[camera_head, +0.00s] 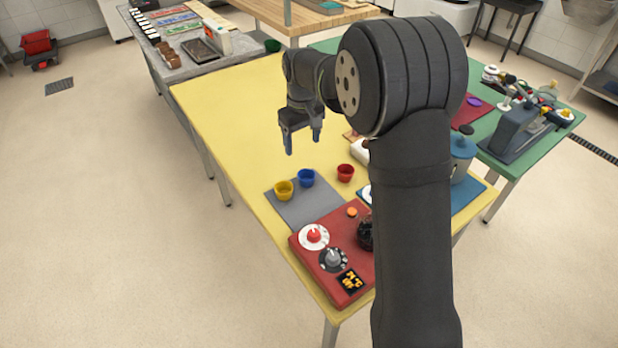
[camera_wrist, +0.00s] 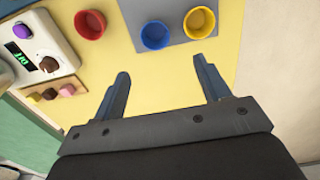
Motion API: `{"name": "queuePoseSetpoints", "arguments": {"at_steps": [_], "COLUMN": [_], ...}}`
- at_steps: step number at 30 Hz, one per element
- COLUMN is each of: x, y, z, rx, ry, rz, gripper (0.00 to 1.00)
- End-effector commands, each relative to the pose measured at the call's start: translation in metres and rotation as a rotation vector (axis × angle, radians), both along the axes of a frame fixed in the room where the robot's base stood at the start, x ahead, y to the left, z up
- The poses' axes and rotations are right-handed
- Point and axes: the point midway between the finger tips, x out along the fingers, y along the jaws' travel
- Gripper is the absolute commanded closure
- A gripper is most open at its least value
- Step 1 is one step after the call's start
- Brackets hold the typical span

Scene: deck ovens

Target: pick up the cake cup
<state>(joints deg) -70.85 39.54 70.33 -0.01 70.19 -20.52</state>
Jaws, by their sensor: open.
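Three small cups stand upright on the yellow table. The yellow cup (camera_head: 284,190) and the blue cup (camera_head: 306,178) are on a grey mat (camera_head: 308,209); the red cup (camera_head: 345,173) is on bare tabletop to their right. I cannot tell which one is the cake cup. In the wrist view the red cup (camera_wrist: 89,24), blue cup (camera_wrist: 155,35) and yellow cup (camera_wrist: 199,22) lie beyond my fingertips, the blue one nearest the middle. My gripper (camera_head: 303,143) is open and empty, above the table and apart from the cups. It also shows in the wrist view (camera_wrist: 161,72).
A red panel (camera_head: 323,278) with knobs and a display sits at the near end of the yellow table (camera_head: 222,110). In the wrist view a white device (camera_wrist: 57,52) with a purple knob stands left of the red cup. My arm hides part of the table. The table's left side is clear.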

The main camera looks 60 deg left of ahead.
Motion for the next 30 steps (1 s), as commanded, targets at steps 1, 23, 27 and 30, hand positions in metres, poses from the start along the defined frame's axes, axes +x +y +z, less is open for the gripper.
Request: {"name": "queuePoseSetpoints", "arguments": {"at_steps": [1,23,27,30], "x": [0.0,0.008,0.009,0.009], "y": [-0.001,-0.005,-0.005,-0.004], "z": [-0.012,-0.103,-0.122,-0.127], "rx": [-0.004,-0.002,-0.001,0.001], "ry": [0.001,0.001,0.0,0.0], "rz": [0.0,-0.002,-0.001,-0.001], "gripper": [0.31,0.31,0.31,0.31]}}
